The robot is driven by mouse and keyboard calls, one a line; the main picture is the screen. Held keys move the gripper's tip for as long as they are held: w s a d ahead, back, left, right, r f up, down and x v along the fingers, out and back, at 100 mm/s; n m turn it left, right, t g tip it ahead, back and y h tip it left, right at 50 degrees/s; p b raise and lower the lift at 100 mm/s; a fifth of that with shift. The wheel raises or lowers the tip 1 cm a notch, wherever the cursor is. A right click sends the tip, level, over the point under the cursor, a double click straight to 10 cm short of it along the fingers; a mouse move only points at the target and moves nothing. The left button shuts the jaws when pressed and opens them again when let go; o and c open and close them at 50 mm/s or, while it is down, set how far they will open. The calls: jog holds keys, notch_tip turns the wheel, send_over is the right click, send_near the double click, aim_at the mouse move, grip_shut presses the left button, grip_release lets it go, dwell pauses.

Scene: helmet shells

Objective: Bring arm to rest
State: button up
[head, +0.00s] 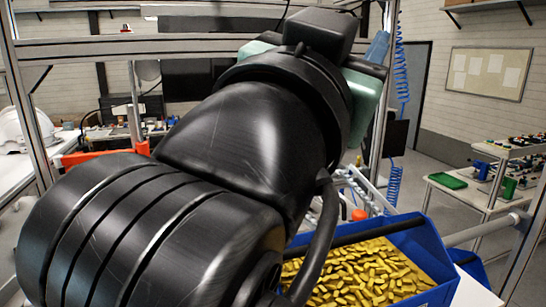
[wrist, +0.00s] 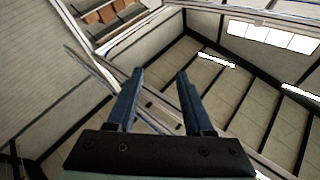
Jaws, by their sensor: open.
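My arm fills the middle of the head view, its black links rising from the lower left towards the top centre. My gripper's fingers do not show clearly in the head view. In the wrist view my gripper (wrist: 158,88) has two blue fingers standing apart with nothing between them. Behind the fingers are the ceiling, upper walls and metal frame, so the gripper points upward, away from any work surface.
A blue bin (head: 432,250) of yellow pieces (head: 365,272) stands at the lower right, close to my arm. White helmet shells (head: 22,128) sit on a table at the left. Metal frame posts (head: 390,90) surround my arm. A cart (head: 480,185) holds a green tray (head: 447,181).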

jog(key=s+a+r+n+t+y, duration=0.1)
jog(key=s+a+n+t+y, duration=0.6)
jog(key=n+y, duration=0.25)
notch_tip(320, 180, down, 17)
jog(key=t+b, duration=0.1)
jog(key=b, duration=1.6)
jog(key=shift+d+y, duration=0.3)
jog(key=shift+y, duration=0.15)
jog(key=shift+s+r+m, duration=0.1)
jog(key=shift+m, duration=0.15)
